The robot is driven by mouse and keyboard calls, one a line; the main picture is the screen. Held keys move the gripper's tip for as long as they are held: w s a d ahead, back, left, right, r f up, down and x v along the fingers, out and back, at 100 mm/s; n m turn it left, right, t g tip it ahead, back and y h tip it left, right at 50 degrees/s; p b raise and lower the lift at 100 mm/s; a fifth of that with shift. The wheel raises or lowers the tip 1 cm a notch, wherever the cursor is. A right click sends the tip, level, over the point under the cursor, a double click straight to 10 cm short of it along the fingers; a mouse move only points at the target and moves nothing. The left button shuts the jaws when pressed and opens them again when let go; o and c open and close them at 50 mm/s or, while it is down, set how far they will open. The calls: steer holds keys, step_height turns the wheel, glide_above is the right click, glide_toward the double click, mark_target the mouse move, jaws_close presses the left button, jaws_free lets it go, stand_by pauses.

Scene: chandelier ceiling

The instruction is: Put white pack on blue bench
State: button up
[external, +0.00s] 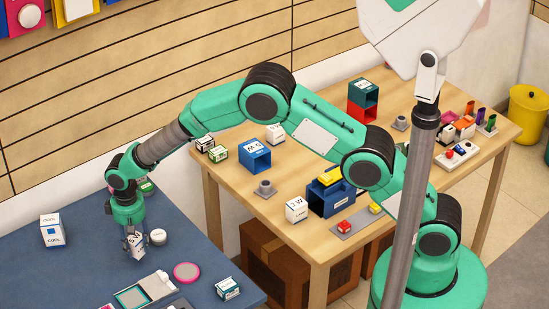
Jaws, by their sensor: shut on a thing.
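My gripper (133,237) points down over the blue bench (85,265) at the lower left. It is shut on a white pack (134,249) with dark lettering. The pack is upright, low at the bench surface; I cannot tell whether it touches. The fingers partly hide it. A white and blue box marked COOL (52,234) stands on the bench to the left.
A white round item (158,237) lies just right of the held pack. A pink disc (186,272), a grey-white compact case (145,291) and a small teal-white box (228,288) lie nearer the front. The wooden table (330,265) stands to the right, with several boxes.

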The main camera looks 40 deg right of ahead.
steer(key=shift+w+a+f, duration=0.15)
steer(key=shift+w+a, duration=0.8)
steer(key=shift+w, duration=0.3)
steer(key=shift+f, duration=0.1)
steer(key=shift+f+b, duration=0.6)
steer(key=shift+f, duration=1.05)
steer(key=o, duration=1.2)
steer(key=shift+f, duration=0.1)
steer(key=shift+c, duration=0.2)
step_height(320, 180, up, 12)
steer(key=p, duration=0.2)
